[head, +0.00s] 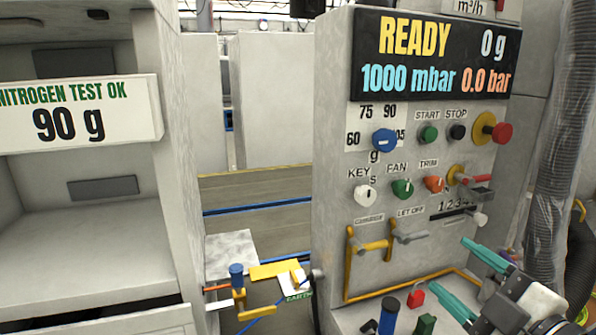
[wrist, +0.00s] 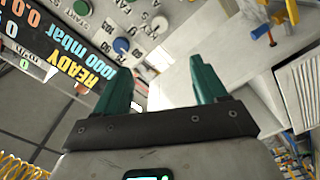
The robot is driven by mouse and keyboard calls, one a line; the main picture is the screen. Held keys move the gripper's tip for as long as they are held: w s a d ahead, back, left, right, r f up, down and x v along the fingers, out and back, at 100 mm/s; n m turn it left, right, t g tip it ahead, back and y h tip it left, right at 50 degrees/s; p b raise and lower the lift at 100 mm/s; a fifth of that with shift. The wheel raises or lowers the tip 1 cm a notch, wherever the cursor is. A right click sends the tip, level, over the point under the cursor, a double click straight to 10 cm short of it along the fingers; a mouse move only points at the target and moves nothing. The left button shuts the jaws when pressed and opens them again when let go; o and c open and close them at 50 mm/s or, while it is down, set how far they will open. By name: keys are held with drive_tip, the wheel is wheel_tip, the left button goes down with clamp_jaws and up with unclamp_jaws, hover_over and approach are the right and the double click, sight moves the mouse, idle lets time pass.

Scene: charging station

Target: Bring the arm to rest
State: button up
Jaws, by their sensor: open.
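My gripper (head: 468,272) is at the lower right of the head view, in front of the charging station's panel (head: 335,160). Its two teal fingers point up and left and stand apart, with nothing between them. In the wrist view my gripper (wrist: 168,85) is also open and empty. Beyond the fingers, that view shows the tilted panel with its READY display (wrist: 85,75) at the left. The fingers look clear of the panel's knobs in the wrist view; in the head view I cannot tell the exact gap.
A blue cylinder (head: 389,315), a red padlock (head: 416,296) and a green item (head: 425,324) sit on the ledge below the panel, near my gripper. A yellow handle (head: 370,247) juts from the panel. A grey hose (head: 553,130) hangs at right. A cabinet (head: 90,230) stands left.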

drive_tip(key=s+f+m+g+h+p, duration=0.1)
drive_tip(key=s+f+m+g+p, duration=0.2)
drive_tip(key=f, duration=0.6)
drive_tip(key=s+f+m+g+h+p, duration=0.15)
drive_tip(key=s+f+m+g, duration=0.25)
drive_tip(key=f, duration=0.5)
drive_tip(key=s+d+f+m+g+h+p, duration=0.1)
drive_tip(key=s+d+f+m+g, duration=0.1)
drive_tip(key=s+f+m+g, duration=0.2)
drive_tip(key=s+d+f+m+g+h+p, duration=0.1)
drive_tip(key=s+f+m+g, duration=0.3)
drive_tip(key=s+f, duration=0.6)
drive_tip(key=s+d+g+h, duration=0.1)
drive_tip(key=s, duration=0.6)
drive_tip(key=shift+s+d, duration=0.3)
drive_tip(key=shift+d, duration=0.1)
